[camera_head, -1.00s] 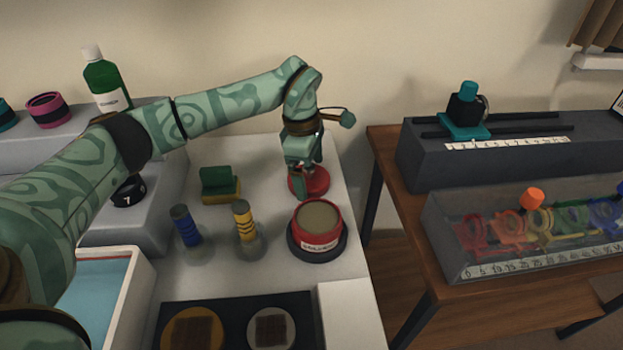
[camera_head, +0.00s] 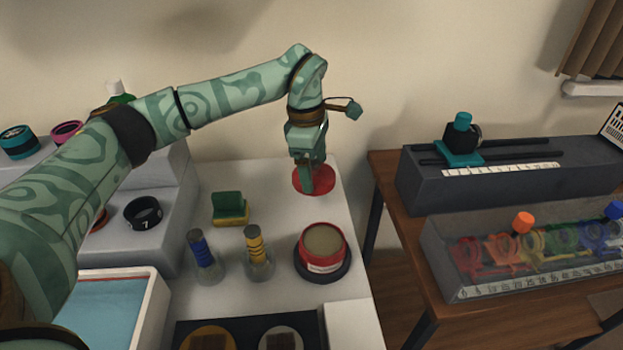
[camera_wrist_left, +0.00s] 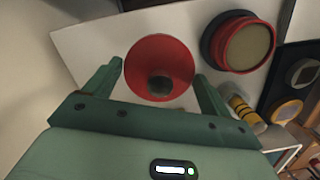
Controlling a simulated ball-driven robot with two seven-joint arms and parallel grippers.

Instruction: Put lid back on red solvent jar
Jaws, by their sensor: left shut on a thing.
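The red lid (camera_head: 327,182), a round disc, is in the grip of my left gripper (camera_head: 306,190) in the head view, raised above the back right of the white table. In the left wrist view the lid (camera_wrist_left: 160,55) lies between the two fingers of my left gripper (camera_wrist_left: 160,75), with a dark knob in its middle. The open red solvent jar (camera_head: 323,258) stands upright in a dark round base, in front of the lid in the head view. Its tan top face is uncovered. The jar (camera_wrist_left: 245,45) also shows in the left wrist view. My right gripper is out of view.
Two flasks with blue (camera_head: 202,249) and yellow (camera_head: 255,245) bands stand left of the jar. A green and yellow sponge (camera_head: 230,208) lies behind them. A dark tray (camera_head: 240,325) is in front. The white table's right edge is close to the jar.

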